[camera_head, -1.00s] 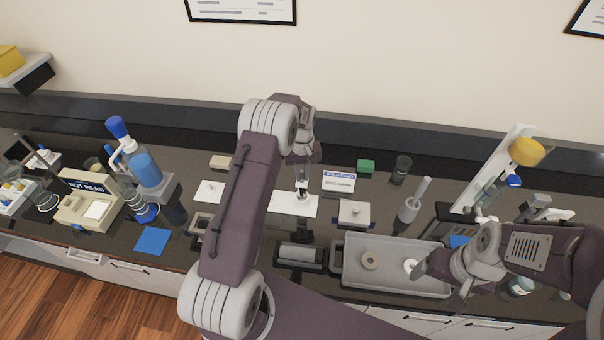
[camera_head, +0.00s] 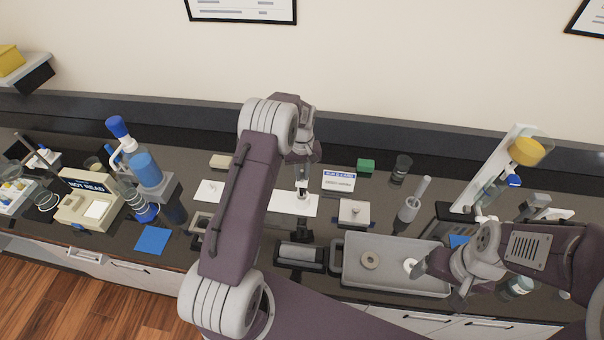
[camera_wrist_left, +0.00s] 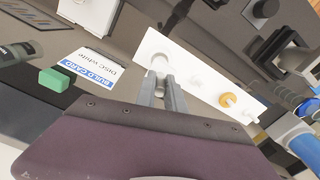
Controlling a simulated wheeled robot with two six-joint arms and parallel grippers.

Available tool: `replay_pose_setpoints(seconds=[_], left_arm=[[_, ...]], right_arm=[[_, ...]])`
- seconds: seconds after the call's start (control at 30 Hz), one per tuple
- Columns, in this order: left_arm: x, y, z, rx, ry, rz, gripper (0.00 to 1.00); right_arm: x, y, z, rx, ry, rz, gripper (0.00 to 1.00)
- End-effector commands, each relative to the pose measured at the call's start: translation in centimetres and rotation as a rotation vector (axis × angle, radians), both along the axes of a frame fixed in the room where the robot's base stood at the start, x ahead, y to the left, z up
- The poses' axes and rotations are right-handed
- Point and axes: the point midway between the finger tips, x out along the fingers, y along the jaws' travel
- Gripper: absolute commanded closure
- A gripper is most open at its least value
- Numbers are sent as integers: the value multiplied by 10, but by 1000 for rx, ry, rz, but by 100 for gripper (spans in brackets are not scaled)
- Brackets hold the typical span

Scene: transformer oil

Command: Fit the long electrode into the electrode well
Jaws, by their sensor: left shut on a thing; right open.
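My left gripper (camera_head: 302,181) is over the white plate (camera_head: 285,206) on the bench. In the left wrist view its two fingers (camera_wrist_left: 163,84) are shut on a small pale round piece (camera_wrist_left: 159,63), which I take to be the long electrode. Its length and lower end are hidden, and I cannot tell whether it touches the plate or sits in a well. An orange ring (camera_wrist_left: 228,100) is on the plate in the left wrist view. My right gripper (camera_head: 440,284) is open and empty near the right end of the grey tray (camera_head: 345,277).
The build card (camera_head: 339,181) and a green block (camera_head: 366,166) are behind the plate. A grey block with a knob (camera_head: 354,213) stands to its right. The tray holds a beige ring (camera_head: 370,260) and a white piece (camera_head: 410,266). A blue-capped bottle (camera_head: 147,170) stands left.

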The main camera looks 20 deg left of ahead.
Motion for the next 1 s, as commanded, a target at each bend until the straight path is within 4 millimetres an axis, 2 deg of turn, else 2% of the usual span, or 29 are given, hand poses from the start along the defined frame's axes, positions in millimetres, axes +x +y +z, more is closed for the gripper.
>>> replay_pose_setpoints(seconds=[0.37, 1.0], left_arm=[[0, 0, 0, 1, -1, 0, 100], [0, 0, -16, 1, -1, 0, 100]], right_arm=[[0, 0, 0, 0, 0, 0, 18], [0, 0, -11, 0, 0, 0, 18]])
